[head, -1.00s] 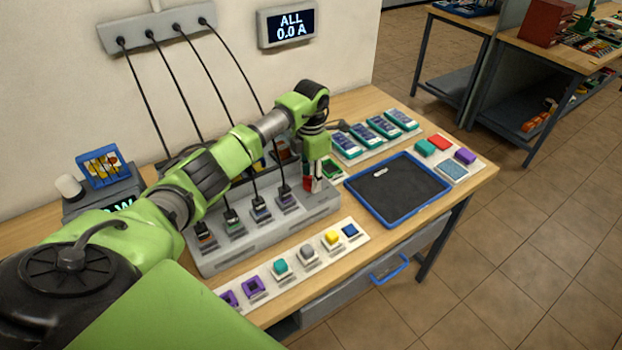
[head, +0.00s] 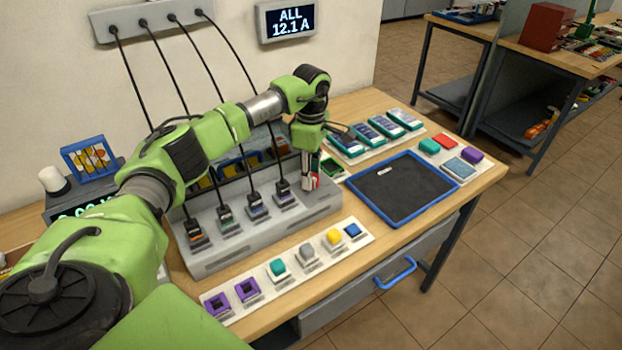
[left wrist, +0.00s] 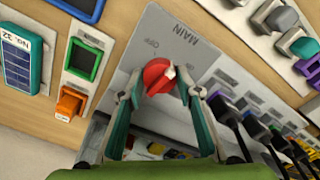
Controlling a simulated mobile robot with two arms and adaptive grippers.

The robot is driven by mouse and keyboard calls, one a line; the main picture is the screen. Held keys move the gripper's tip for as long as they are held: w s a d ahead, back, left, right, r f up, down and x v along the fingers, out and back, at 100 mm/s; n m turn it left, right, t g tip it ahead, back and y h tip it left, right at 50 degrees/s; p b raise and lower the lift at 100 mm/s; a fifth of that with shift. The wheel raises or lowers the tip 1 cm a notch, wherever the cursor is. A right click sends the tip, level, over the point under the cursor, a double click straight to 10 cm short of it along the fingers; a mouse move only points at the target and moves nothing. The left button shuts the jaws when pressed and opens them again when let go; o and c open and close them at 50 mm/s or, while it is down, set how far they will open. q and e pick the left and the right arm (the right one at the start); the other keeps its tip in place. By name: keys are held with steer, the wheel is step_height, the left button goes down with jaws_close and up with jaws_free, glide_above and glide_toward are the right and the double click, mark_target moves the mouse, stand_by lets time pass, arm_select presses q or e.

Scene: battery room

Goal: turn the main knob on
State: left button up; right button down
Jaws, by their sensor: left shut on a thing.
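The red main knob (left wrist: 158,76) sits on a grey panel marked MAIN and OFF in the left wrist view. A pale mark on its edge faces the right of that picture. My left gripper (left wrist: 166,92) has a finger on either side of the knob and is shut on it. In the head view my left gripper (head: 308,178) points down at the right end of the grey charging block (head: 225,262), and the knob (head: 316,181) is partly hidden by the fingers. The wall display (head: 288,22) reads ALL 12.1 A. My right gripper is not in view.
Black cables run from a wall strip (head: 155,20) to plugs in the block. A blue-rimmed tray (head: 398,222), a white strip of coloured buttons (head: 322,268) and a rack of teal-edged packs (head: 345,142) are close by on the wooden bench.

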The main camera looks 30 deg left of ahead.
arm_select(q)
steer(key=m+b, duration=0.1)
steer(key=m, duration=0.2)
steer(key=shift+m, duration=0.3)
steer(key=shift+r+m+b, duration=0.1)
steer(key=shift+m+b, duration=0.4)
steer(key=shift+m, duration=1.2)
steer(key=shift+w, duration=0.1)
steer(key=o, duration=1.1)
steer(key=shift+o, duration=0.2)
step_height(320, 180, up, 12)
